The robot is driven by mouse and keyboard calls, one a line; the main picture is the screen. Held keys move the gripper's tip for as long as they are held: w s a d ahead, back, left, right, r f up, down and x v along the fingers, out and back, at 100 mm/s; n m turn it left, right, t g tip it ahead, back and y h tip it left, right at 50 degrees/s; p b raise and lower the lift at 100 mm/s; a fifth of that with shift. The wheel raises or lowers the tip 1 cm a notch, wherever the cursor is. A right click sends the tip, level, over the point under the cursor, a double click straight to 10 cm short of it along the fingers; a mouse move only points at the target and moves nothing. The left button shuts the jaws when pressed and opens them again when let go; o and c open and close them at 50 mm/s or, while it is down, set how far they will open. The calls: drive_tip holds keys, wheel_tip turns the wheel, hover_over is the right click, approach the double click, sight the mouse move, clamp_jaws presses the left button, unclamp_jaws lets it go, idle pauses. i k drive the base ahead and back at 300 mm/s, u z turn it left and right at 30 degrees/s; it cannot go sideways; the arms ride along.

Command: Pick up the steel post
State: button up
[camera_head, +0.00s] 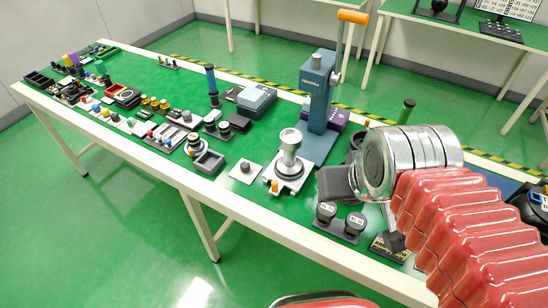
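A silver steel post (290,150) with a wide round top stands upright on a light grey plate (283,187) near the middle of the table. An orange peg (274,187) is at the plate's front corner. My arm comes in from the lower right, with a red ribbed sleeve and a shiny metal wrist.
A blue press (316,95) with an orange handle stands just behind the post. A small plate with a dark knob (245,168) is to its left, and two dark round pieces (340,219) are in front. Many small parts fill the table's left side.

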sight(290, 139)
drive_tip(key=u, duration=0.15)
drive_tip(key=k, duration=1.3)
drive_tip(key=u, duration=0.45)
drive_tip(key=i, duration=0.6)
drive_tip(key=u, duration=0.55)
drive_tip(key=i, duration=1.4)
drive_tip(key=z, duration=0.85)
drive_tip(key=i, duration=0.4)
drive_tip(key=z, duration=0.3)
